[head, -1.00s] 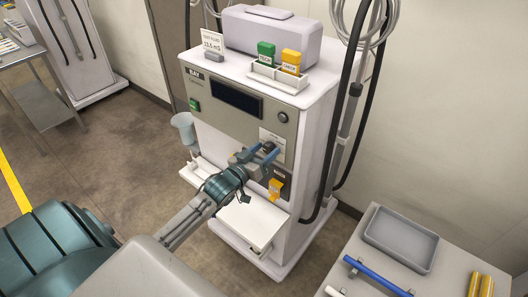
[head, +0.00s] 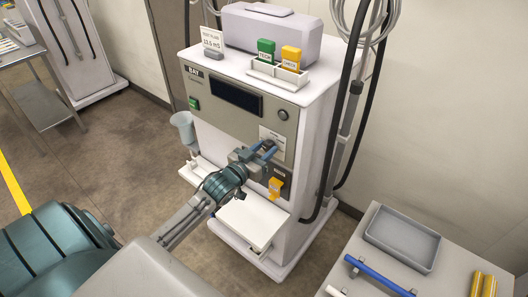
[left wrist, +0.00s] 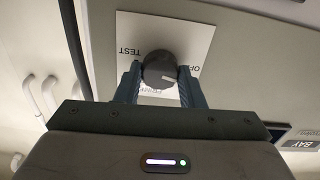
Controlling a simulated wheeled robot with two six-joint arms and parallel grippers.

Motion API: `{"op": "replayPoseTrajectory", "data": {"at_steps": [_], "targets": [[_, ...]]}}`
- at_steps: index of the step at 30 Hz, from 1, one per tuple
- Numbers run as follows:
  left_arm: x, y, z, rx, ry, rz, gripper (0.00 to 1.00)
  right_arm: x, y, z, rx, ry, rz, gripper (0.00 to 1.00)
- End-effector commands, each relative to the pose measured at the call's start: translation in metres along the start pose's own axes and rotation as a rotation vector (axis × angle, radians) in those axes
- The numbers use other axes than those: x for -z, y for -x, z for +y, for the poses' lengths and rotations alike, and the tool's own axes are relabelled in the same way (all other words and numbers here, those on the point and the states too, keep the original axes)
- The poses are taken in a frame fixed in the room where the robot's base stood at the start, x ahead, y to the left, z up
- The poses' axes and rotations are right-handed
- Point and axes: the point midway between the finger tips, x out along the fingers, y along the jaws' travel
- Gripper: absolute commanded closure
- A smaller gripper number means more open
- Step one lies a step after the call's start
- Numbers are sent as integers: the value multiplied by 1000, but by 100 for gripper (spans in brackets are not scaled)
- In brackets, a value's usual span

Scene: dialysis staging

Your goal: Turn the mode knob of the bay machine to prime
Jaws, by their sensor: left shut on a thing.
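The bay machine (head: 235,135) stands in the middle of the head view, with a dark screen on its front. Its mode knob (left wrist: 158,66) is dark grey and round, on a white label (left wrist: 196,38) reading TEST, OFF and PRIME upside down in the left wrist view. The knob's white mark points right and slightly down, seemingly between OFF and PRIME. My left gripper (left wrist: 159,82) has a finger on each side of the knob and is shut on it. In the head view my left gripper (head: 266,153) covers most of the knob. My right gripper is not in view.
A white shelf (head: 248,222) juts out below my left gripper. A yellow tag (head: 275,186) hangs on the front beside it. Green and yellow blocks stand in a holder (head: 262,74) on top. A side table with a grey tray (head: 375,243) is at the lower right.

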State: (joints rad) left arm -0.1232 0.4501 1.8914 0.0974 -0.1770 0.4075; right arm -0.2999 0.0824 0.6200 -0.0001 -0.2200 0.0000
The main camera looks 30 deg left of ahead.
Motion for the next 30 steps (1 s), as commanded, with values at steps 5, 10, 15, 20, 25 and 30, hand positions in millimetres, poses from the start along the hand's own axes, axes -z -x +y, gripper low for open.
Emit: {"op": "replayPoseTrajectory", "data": {"at_steps": [5, 10, 15, 20, 25, 30], "targets": [[-2, 0, 0, -1, -160, 2, 88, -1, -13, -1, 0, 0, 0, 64], [-2, 0, 1, 0, -323, 2, 88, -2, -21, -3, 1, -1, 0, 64], [-2, 0, 1, 0, -486, 2, 88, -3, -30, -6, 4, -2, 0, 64], [-2, 0, 2, 0, -637, 2, 88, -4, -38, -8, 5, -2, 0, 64], [-3, 0, 2, 0, -798, 1, 88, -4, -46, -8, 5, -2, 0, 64], [-3, 0, 2, 0, -960, 2, 88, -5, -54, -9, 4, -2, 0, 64]]}}
